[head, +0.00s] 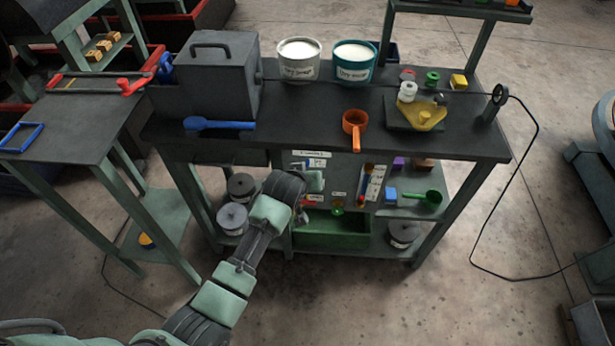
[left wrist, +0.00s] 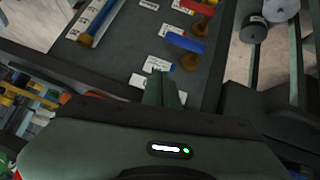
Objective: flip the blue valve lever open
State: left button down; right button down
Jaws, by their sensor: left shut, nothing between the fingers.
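The blue valve lever (left wrist: 184,42) shows in the left wrist view, on a dark panel with small white labels. My right gripper is not in view.
A red lever (left wrist: 195,7) sits beyond the blue one in the wrist view. A blue tube (left wrist: 101,22) is mounted at the left. The bench top (head: 300,118) above holds a grey box (head: 215,80), an orange ladle (head: 354,124) and two buckets. Shelves lie behind and below.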

pick_arm(q)
jog(key=v, duration=0.4)
jog(key=shift+s+d+r, duration=0.1)
jog(key=shift+d+r, duration=0.15)
jog(key=shift+d, duration=0.1)
jog(key=s+a+f+m+g+b, duration=0.1)
jog(key=s+a+f, duration=0.1)
jog(key=s+f, duration=0.65)
jog(key=s+a+f+g+b, duration=0.1)
jog(key=s+a+f+g, duration=0.15)
jog(key=f, duration=1.05)
jog(key=s+a+f+m+g+b, duration=0.1)
jog(key=s+a+f+b, duration=0.15)
jog(key=s+f, duration=0.65)
jog(key=s+a+f+g, duration=0.1)
jog(key=s+a+f, duration=0.3)
jog(key=s, duration=0.6)
jog(key=s+a+f+m+g+y+b, duration=0.1)
jog(key=s+a+f, duration=0.3)
jog(key=s+f, duration=0.5)
jog(key=s+a+f+g+y+b, duration=0.1)
jog(key=s+a+f, duration=0.3)
jog(key=s, duration=0.8)
notch_tip(320, 180, down, 3)
jog(key=shift+r+g, duration=0.2)
jog(key=shift+g, duration=0.15)
jog(key=shift+s, duration=0.1)
